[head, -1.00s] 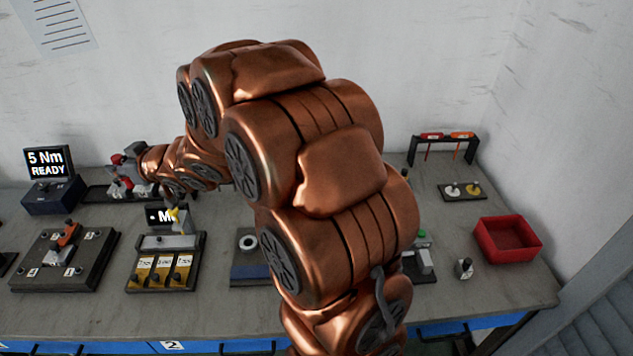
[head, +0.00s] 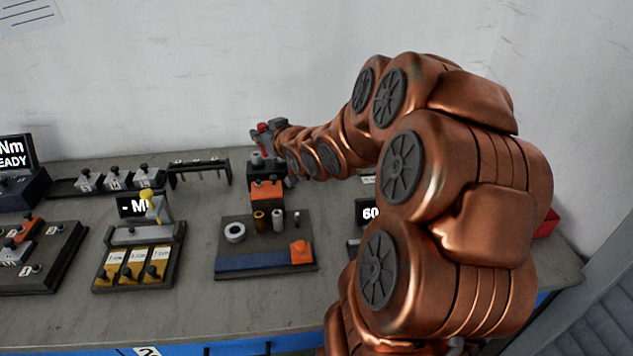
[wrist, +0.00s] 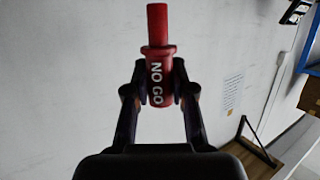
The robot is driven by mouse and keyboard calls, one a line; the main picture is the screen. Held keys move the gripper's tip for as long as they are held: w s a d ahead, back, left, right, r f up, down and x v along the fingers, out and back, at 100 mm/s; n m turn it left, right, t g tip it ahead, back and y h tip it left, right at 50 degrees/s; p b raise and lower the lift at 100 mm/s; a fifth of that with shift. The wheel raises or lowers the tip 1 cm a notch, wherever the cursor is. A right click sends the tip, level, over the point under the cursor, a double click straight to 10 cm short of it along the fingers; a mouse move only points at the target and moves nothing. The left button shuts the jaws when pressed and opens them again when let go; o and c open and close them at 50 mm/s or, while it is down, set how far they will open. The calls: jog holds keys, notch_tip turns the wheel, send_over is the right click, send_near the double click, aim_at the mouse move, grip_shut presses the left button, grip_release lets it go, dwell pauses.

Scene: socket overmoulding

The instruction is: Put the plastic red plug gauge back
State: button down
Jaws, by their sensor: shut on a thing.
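The red plug gauge (wrist: 157,28) is marked NO GO in the wrist view. My gripper (wrist: 158,88) is shut on its thicker body, and the thin red end points up in that picture. In the head view my gripper (head: 270,134) is raised at the back of the bench, with a bit of red gauge (head: 262,128) showing. It appears above or in front of a dark device with an orange block (head: 267,190). A low black rack (head: 200,166) stands to the left, with no gauge visible in it.
A board (head: 228,250) holds a white ring (head: 235,232), small cylinders and an orange piece (head: 302,252). My arm hides much of the right side.

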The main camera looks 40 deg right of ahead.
jog(key=s+d+f+m+g+h+b, duration=0.1)
jog(key=s+d+f+m+h+b, duration=0.25)
jog(key=s+d+f+b, duration=0.65)
jog(key=w+d+f+p, duration=0.4)
jog(key=w+d+p, duration=0.6)
jog(key=p, duration=0.5)
jog(key=shift+w, duration=1.15)
jog(key=shift+f+b, duration=0.55)
jog(key=shift+b, duration=0.15)
jog(key=c, duration=1.4)
grip_release()
jog(key=shift+c, duration=0.2)
jog(key=shift+o, duration=0.9)
jog(key=shift+r, duration=0.1)
